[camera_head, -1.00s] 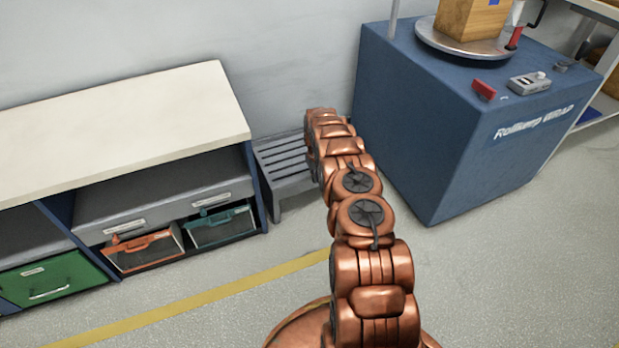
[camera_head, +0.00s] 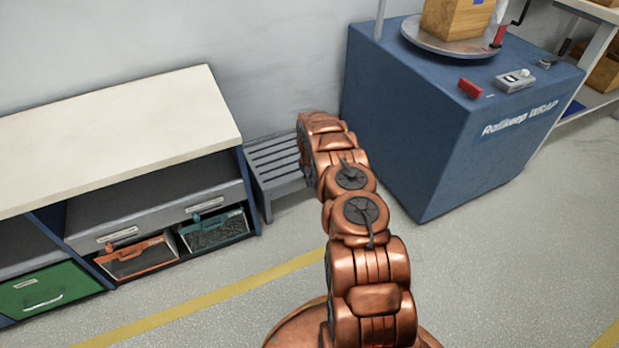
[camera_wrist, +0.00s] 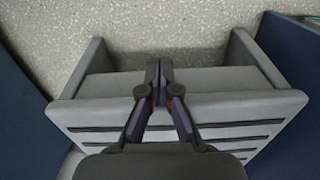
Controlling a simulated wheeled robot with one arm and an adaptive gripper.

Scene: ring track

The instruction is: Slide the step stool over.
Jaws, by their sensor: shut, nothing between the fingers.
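The step stool (camera_head: 275,170) is grey with a slatted top. It stands against the wall in the gap between the workbench and the blue machine. My copper arm covers its right part in the head view. In the wrist view the stool (camera_wrist: 232,107) lies right below my gripper (camera_wrist: 157,66), with its slats toward the bottom of the picture. My gripper is shut and empty, its fingertips over the stool's edge by the lighter floor. I cannot tell whether the fingertips touch the stool. The gripper's tip is hidden behind my arm in the head view.
The workbench (camera_head: 110,130) with a pale top and coloured bins is close on the stool's left. A blue wrapping machine (camera_head: 410,120) carrying a wooden box (camera_head: 455,18) stands to the right. A yellow floor line (camera_head: 200,302) crosses open floor in front.

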